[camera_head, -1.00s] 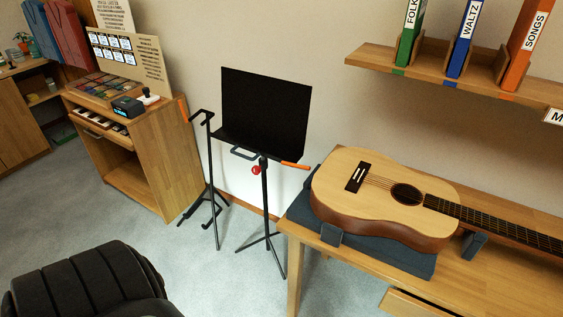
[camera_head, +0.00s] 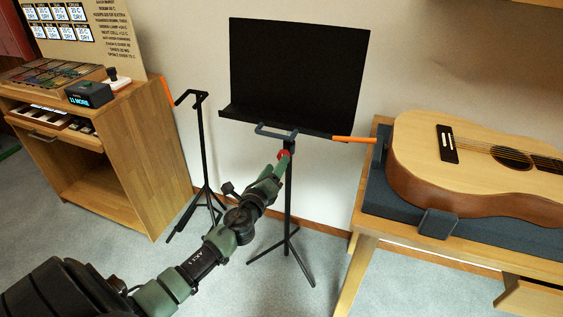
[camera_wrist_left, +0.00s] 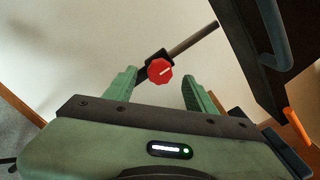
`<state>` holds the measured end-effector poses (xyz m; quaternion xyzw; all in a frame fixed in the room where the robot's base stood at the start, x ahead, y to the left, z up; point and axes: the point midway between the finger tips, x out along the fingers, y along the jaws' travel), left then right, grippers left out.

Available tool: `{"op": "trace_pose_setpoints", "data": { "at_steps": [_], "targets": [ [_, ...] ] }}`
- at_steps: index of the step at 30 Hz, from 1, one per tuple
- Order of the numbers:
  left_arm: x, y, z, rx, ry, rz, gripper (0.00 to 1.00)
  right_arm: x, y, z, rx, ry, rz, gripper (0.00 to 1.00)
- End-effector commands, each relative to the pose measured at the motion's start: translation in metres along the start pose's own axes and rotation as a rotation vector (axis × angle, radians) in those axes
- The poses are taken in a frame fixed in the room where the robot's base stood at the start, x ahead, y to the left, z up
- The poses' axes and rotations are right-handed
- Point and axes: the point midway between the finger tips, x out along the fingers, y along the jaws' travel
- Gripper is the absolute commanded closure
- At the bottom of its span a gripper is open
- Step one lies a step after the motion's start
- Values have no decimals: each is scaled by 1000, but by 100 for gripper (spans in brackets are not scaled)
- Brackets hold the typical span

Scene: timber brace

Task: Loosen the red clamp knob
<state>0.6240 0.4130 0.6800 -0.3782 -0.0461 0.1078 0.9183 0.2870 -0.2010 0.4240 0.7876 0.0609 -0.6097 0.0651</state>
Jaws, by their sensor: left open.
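The red clamp knob (camera_wrist_left: 160,71) sits on the shaft of the black music stand. In the left wrist view it is a red, many-sided knob with a white line, beyond and between my open fingers. In the head view the knob (camera_head: 283,153) is partly hidden by my left gripper (camera_head: 280,163), which reaches up to it from the lower left. My left gripper (camera_wrist_left: 157,88) is open, its two green fingers apart; I cannot tell whether they touch the knob. The music stand (camera_head: 288,205) stands upright with its black desk (camera_head: 295,75) above the knob. My right gripper is not in view.
An orange-ended bar (camera_head: 355,139) sticks out right of the stand. A guitar (camera_head: 480,165) lies on a dark pad on a wooden table (camera_head: 350,285) to the right. A thin black stand (camera_head: 204,150) and a wooden cabinet (camera_head: 150,150) are at left.

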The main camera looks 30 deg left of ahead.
Motion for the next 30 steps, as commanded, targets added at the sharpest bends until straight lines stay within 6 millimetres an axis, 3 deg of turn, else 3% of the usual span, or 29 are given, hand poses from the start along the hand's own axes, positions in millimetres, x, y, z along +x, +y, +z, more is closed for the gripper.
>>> {"op": "trace_pose_setpoints", "data": {
  "at_steps": [3,9,20,21,27,30],
  "targets": [
    [22,0,1,-2,-3,1,45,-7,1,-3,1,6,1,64],
    [47,1,0,-4,0,2,45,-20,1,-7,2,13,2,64],
    [55,1,0,-5,1,2,45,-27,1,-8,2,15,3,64],
    [55,1,0,-5,2,2,48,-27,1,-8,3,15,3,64],
    [55,1,-1,-5,2,3,100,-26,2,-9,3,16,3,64],
    [55,1,-1,-6,2,3,100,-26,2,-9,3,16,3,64]
  ]
}}
